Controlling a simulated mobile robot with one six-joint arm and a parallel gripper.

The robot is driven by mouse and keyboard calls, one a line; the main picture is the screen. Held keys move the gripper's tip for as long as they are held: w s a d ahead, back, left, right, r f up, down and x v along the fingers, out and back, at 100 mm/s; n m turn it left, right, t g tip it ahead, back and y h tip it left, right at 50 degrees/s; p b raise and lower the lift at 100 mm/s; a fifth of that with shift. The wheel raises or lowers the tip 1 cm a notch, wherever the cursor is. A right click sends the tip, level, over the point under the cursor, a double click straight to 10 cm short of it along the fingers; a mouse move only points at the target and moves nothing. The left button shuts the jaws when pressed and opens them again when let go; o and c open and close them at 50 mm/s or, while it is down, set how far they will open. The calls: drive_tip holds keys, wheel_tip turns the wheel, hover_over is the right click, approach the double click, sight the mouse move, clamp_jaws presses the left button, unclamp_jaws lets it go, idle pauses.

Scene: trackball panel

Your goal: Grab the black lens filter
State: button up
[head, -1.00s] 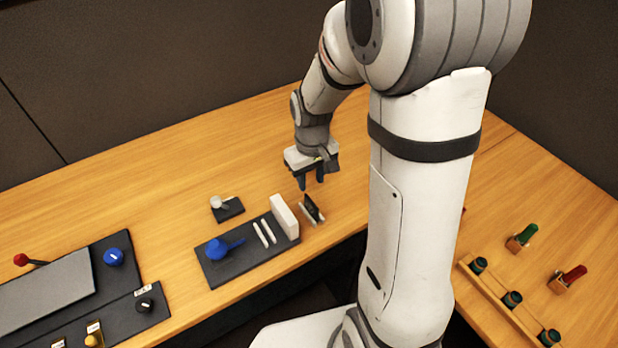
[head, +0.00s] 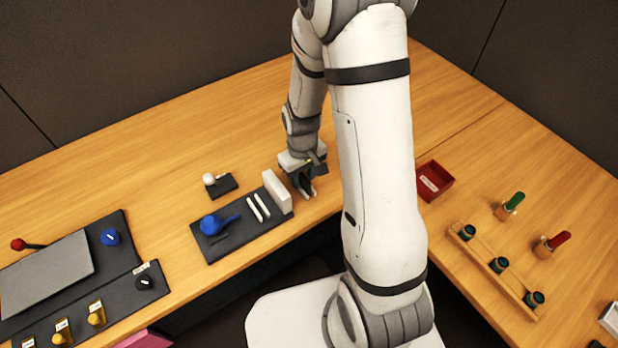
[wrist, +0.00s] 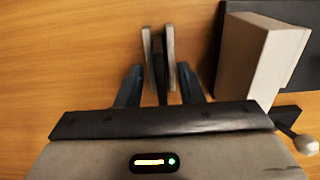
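The black lens filter (wrist: 160,75) shows edge-on in the wrist view, a thin dark strip between two pale upright plates of a small stand (wrist: 171,50). My gripper (wrist: 161,86) is open, with one dark finger on each side of the filter and a visible gap on both sides. In the head view my gripper (head: 305,190) is low over the stand and hides most of the filter. The fingers look apart from the filter, though their exact height relative to it is hard to tell.
A white block (head: 277,191) stands just left of my gripper on a black panel (head: 215,250) with two white sticks and a blue piece. A small white ball on a black base (head: 225,186) sits behind. A red tray (head: 435,180) is to the right. Wood behind is clear.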

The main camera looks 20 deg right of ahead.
drive_tip(key=shift+c, duration=0.2)
clamp_jaws()
drive_tip(key=shift+r, duration=0.15)
